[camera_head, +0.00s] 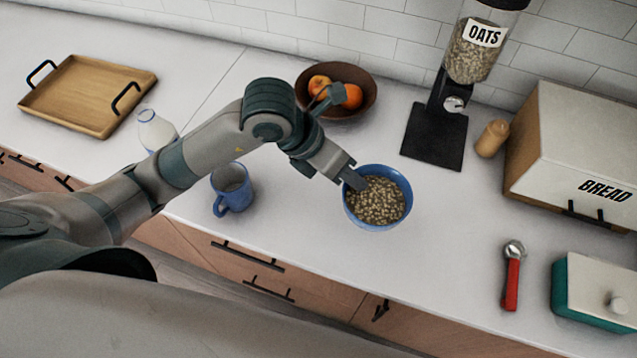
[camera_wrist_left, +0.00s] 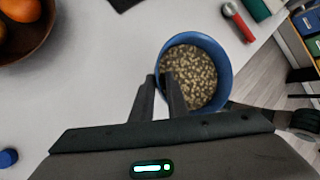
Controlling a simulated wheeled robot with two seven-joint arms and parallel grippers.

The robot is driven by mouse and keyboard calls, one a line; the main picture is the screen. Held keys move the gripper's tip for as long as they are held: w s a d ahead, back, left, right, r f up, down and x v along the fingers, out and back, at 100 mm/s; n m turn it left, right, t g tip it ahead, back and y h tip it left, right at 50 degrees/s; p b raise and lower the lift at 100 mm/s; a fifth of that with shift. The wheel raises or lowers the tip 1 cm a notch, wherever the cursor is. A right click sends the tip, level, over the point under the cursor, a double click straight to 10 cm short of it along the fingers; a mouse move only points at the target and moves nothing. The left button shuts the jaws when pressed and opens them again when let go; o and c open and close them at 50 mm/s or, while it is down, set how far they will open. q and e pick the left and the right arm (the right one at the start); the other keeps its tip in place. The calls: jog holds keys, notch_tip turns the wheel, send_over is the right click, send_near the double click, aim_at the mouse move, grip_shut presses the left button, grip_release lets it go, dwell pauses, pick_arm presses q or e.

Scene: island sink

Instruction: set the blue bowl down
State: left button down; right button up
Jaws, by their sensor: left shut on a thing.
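The blue bowl (camera_head: 378,224) holds oats and is near the front edge of the white counter, right of the blue mug. My left gripper (camera_head: 354,180) is shut on the bowl's left rim, one finger inside over the oats. In the left wrist view, the bowl (camera_wrist_left: 224,62) is upright and the fingers of my left gripper (camera_wrist_left: 167,85) straddle its near rim. I cannot tell whether the bowl's base touches the counter. My right gripper is not in view.
A blue mug (camera_head: 232,188), milk bottle (camera_head: 156,131) and wooden tray (camera_head: 88,97) are left. A fruit bowl (camera_head: 364,104) and oats dispenser (camera_head: 432,137) stand behind. The bread box (camera_head: 571,150), red-handled scoop (camera_head: 511,283) and teal container (camera_head: 590,300) are right. The counter (camera_head: 450,215) right of the bowl is clear.

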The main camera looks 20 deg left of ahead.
pick_arm(q)
jog(key=w+a+f+b, duration=0.1)
jog(key=a+f, duration=0.1)
jog(key=w+a+f+b, duration=0.1)
jog(key=a, duration=0.2)
jog(key=w+a+f+b, duration=0.1)
jog(key=a+f+b, duration=0.1)
jog(key=a, duration=0.1)
jog(key=shift+w+a+f, duration=0.1)
jog(key=shift+w+f, duration=0.1)
jog(key=shift+f, duration=0.1)
jog(key=shift+w+a+f, duration=0.1)
jog(key=shift+w+a, duration=0.05)
jog(key=shift+a, duration=0.3)
jog(key=shift+f, duration=0.1)
jog(key=shift+f+b, duration=0.3)
jog(key=shift+b, duration=0.1)
notch_tip(320, 180, down, 3)
jog(key=shift+f+b, duration=0.15)
jog(key=shift+b, duration=0.8)
jog(key=c, duration=1.7)
grip_release()
